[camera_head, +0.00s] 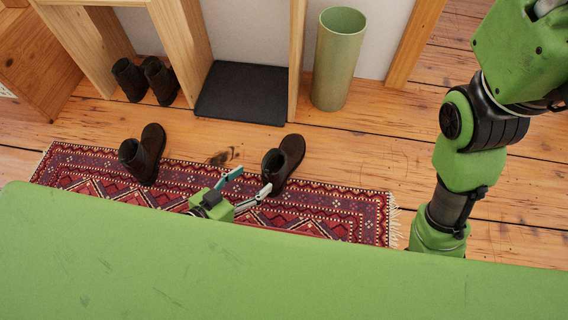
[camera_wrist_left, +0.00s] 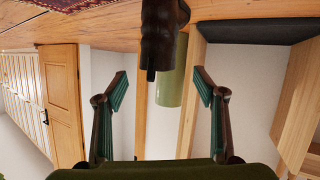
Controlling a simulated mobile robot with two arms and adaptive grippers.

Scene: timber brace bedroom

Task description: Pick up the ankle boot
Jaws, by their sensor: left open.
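A dark brown ankle boot (camera_head: 286,162) stands at the far edge of the patterned rug in the head view. My left gripper (camera_head: 249,182) is open, with its fingertips just left and on the near side of this boot. In the left wrist view, which is upside down, a dark boot (camera_wrist_left: 158,35) appears between and beyond the open fingers of the left gripper (camera_wrist_left: 160,86). I see no contact that I can be sure of. Another dark boot (camera_head: 143,156) lies or stands further left on the rug. My right gripper is out of view.
A pair of dark boots (camera_head: 131,79) stands by the wooden shelf unit (camera_head: 187,55). A black mat (camera_head: 243,92) lies in its open bay. A green cylinder bin (camera_head: 338,60) stands at the wall. The red rug (camera_head: 330,208) has a fringed right end; bare plank floor surrounds it.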

